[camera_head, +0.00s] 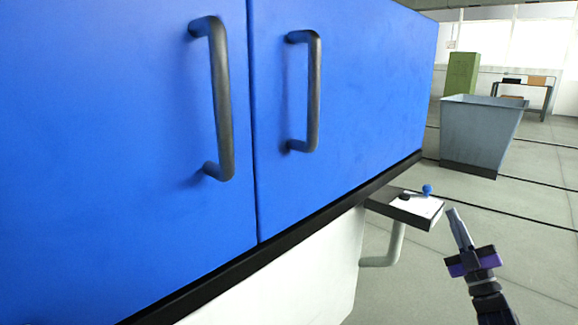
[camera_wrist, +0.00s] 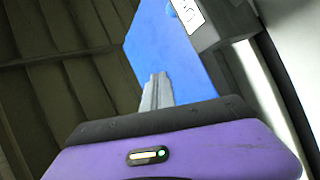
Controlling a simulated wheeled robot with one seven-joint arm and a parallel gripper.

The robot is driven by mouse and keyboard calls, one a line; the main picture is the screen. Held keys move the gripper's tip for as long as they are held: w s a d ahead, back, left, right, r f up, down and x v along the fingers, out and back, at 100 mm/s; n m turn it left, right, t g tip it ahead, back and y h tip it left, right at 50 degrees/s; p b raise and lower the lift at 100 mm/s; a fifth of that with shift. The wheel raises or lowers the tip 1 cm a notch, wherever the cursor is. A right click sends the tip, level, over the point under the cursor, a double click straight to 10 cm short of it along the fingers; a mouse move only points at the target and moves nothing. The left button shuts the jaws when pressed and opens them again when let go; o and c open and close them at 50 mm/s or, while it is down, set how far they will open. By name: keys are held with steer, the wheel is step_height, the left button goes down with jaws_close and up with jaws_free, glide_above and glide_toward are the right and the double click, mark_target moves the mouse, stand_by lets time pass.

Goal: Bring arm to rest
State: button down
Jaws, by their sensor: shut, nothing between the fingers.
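My gripper (camera_head: 452,214) is at the lower right of the head view, its grey fingers together and pointing up. It stands just right of a small dark panel on a bracket and looks close to its edge; I cannot tell the exact gap. In the wrist view, my gripper (camera_wrist: 157,80) shows shut and empty above the purple housing, with a blue surface behind it.
A large blue cabinet (camera_head: 345,95) with two dark handles fills the left. The bracketed panel (camera_head: 407,213) carries a blue knob (camera_head: 427,189). A grey bin (camera_head: 478,135) and green cabinet (camera_head: 462,73) stand farther back. Floor at right is mostly clear.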

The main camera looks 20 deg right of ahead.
steer(key=s+a+f+m+g+h, duration=0.15)
steer(key=s+a+f+m, duration=0.25)
steer(key=a, duration=0.4)
steer(key=s+a+f+m+g+h, duration=0.1)
steer(key=s+a+f+m+g, duration=0.2)
steer(key=a, duration=0.5)
steer(key=s+a+f+m+h, duration=0.2)
steer(key=s+a+f+m, duration=0.25)
steer(key=a, duration=0.35)
steer(key=s+a+f+n+g+y, duration=0.1)
steer(key=s+a+g+y, duration=0.15)
steer(key=s+a, duration=0.5)
steer(key=s+a+f+n+g+y, duration=0.15)
steer(key=s+a+y, duration=0.3)
steer(key=s, duration=0.55)
steer(key=s+a+f+n+g+y, duration=0.1)
steer(key=s+a+g+y, duration=0.15)
steer(key=s+a, duration=0.5)
step_height(320, 180, up, 38)
steer(key=s+d+p, duration=0.1)
steer(key=p, duration=3.7)
steer(key=shift+s+d+t, duration=0.15)
steer(key=shift+s+t, duration=0.05)
steer(key=shift+t, duration=0.2)
steer(key=shift+f, duration=0.1)
